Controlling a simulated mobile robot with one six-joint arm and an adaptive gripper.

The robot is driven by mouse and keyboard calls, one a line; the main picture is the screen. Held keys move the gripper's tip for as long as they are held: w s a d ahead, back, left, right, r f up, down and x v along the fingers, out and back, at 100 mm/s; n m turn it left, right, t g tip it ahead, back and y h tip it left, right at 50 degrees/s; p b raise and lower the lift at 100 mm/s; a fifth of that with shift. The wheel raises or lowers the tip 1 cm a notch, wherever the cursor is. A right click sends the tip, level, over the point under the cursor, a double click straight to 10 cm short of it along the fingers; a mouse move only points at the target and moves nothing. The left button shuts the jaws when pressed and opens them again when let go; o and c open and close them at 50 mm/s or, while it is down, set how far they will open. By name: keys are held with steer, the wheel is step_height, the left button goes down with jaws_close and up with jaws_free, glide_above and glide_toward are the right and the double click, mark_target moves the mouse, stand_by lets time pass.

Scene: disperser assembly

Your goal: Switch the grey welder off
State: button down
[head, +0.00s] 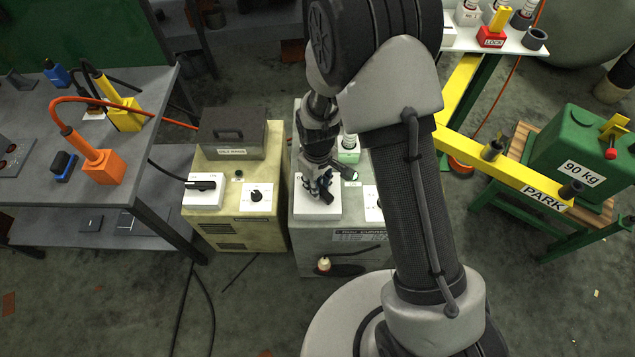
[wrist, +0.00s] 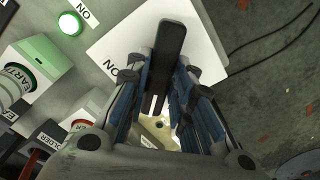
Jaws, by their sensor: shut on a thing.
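The grey welder (head: 308,238) is a grey cabinet in the middle of the head view. A white switch plate (head: 326,208) sits on its top and also shows in the wrist view (wrist: 208,45), with an "ON" label partly visible. A black switch handle (wrist: 172,42) rises from the plate. My gripper (head: 322,190) is over the plate, its fingers closed around the handle in the wrist view (wrist: 160,98). The handle is mostly hidden in the head view. A green lamp (wrist: 69,23) beside an "ON" label looks lit.
A beige welder (head: 235,225) with its own white switch box (head: 204,192) stands just left. A green-topped earth connector (wrist: 30,60) is near my gripper. A grey table (head: 150,185) is left. A yellow beam marked PARK (head: 515,183) and a green 90 kg block (head: 580,150) are right.

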steer(key=n, duration=0.9)
steer(key=shift+n, duration=0.3)
stand_by(0.5)
steer(key=c, duration=1.4)
jaws_free()
step_height(320, 180, up, 12)
